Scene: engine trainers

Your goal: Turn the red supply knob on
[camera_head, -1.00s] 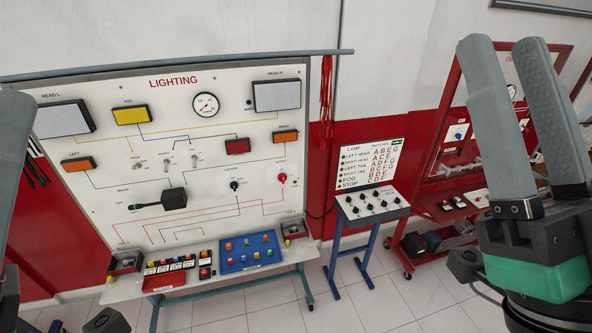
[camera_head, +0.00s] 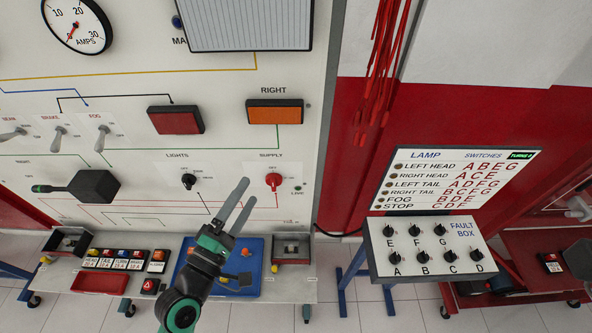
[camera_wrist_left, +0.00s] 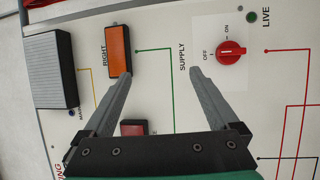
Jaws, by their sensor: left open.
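The red supply knob (camera_head: 273,181) sits on a white plate at the lower right of the lighting panel. In the left wrist view the knob (camera_wrist_left: 231,51) is at the upper right, and its bar lies in line with the OFF label; ON is printed to one side. The LIVE lamp (camera_wrist_left: 252,16) beside it looks dark green. My left gripper (camera_head: 246,191) is open and empty, its fingers pointing up toward the panel, just left of and below the knob in the head view. In the wrist view the knob is beyond and right of the fingers.
A black lights knob (camera_head: 188,181) is left of the supply knob. A blue tray (camera_head: 255,250) and small boxes stand on the bench below. A fault box (camera_head: 430,248) and hanging red leads (camera_head: 380,70) are to the right. The panel around the knob is flat.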

